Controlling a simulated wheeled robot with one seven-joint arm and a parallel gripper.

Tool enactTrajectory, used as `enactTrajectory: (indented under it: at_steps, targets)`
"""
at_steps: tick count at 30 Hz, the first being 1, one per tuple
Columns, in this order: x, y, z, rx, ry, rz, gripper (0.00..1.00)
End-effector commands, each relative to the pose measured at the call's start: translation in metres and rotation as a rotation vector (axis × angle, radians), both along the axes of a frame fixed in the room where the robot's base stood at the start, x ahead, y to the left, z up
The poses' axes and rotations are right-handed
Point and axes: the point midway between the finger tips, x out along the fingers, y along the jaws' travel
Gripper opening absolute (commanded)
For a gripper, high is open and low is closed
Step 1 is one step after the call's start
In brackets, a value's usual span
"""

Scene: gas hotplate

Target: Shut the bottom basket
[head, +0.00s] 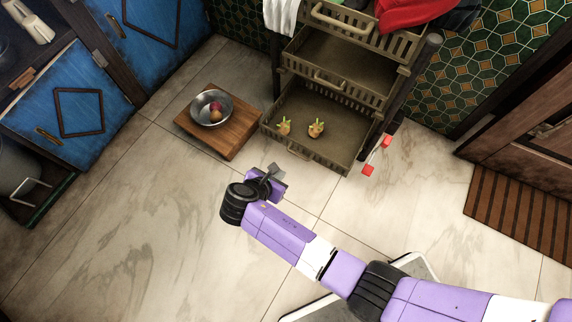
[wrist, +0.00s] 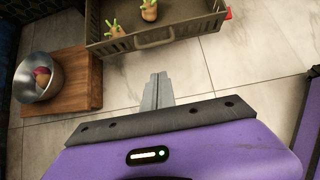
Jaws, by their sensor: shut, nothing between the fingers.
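The bottom basket (head: 337,146) is the lowest of the stacked olive-brown baskets in the head view. It is pulled out toward me and holds two small vegetables with green tops (head: 316,129). Its front wall and handle (wrist: 155,41) show at the top of the wrist view. My gripper (head: 274,172) is over the floor in front of the basket, to the lower left of its front wall, and apart from it. In the wrist view the fingers (wrist: 157,90) are together and empty, pointing toward the basket's front.
A wooden board (head: 228,143) with a metal bowl (head: 211,107) holding fruit lies left of the basket. The middle basket (head: 335,70) and top basket (head: 350,28) are above. Red-ended objects (head: 368,170) stick out at the right.

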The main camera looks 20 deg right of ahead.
Motion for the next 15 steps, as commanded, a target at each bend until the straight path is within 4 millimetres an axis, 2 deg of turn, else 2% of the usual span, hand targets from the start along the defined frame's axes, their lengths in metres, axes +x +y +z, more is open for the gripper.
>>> enactTrajectory:
  at_steps: [15]
  targets:
    - [0.036, -0.05, -0.076, 0.003, -0.003, -0.005, 0.0]
